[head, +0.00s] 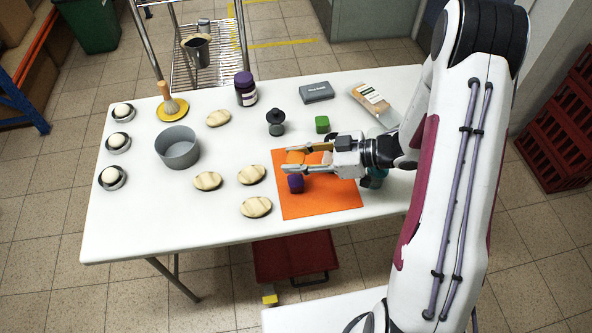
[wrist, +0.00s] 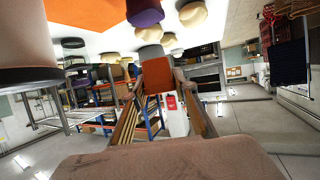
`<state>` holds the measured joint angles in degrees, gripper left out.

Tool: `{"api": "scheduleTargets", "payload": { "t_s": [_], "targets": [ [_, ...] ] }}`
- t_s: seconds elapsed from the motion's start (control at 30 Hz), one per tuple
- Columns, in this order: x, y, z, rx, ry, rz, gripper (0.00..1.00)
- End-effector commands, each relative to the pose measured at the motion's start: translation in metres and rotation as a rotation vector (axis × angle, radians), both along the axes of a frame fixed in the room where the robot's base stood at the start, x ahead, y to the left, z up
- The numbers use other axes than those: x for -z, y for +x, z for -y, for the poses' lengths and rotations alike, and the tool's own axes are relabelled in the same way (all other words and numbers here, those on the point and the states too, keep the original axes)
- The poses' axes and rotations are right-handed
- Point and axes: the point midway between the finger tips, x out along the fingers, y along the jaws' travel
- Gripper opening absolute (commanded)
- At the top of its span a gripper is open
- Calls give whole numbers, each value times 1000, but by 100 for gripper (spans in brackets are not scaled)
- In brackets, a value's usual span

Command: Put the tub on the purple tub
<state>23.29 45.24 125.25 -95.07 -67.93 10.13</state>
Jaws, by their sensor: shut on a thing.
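My gripper (head: 286,160) is level over the orange mat (head: 325,203), with its fingers pointing left. It is shut on a small orange tub (head: 295,157), which also shows between the fingers in the wrist view (wrist: 157,75). The purple tub (head: 296,183) stands on the mat, nearer the front than the held tub in the head view. In the wrist view, the purple tub (wrist: 145,13) shows at the top, apart from the held tub. The fingers cover part of the orange tub.
A green block (head: 322,124) and a dark knobbed object (head: 276,128) stand behind the gripper. Several pale striped discs (head: 252,174) and a grey pot (head: 178,149) lie to the left. A teal object (head: 374,179) is partly hidden by my arm. The mat's front is clear.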

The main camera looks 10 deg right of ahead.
Motion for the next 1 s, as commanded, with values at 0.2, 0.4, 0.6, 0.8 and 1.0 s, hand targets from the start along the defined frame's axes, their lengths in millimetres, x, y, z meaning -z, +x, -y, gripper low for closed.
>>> {"api": "scheduleTargets", "payload": {
  "t_s": [0.2,0.4,0.6,0.8,1.0],
  "targets": [
    [10,1,0,1,0,0,7],
    [10,1,0,1,0,2,7],
    [12,1,0,1,1,1,7],
    [25,0,0,0,1,-2,7],
    [43,0,0,1,2,-1,7]
  ]
}}
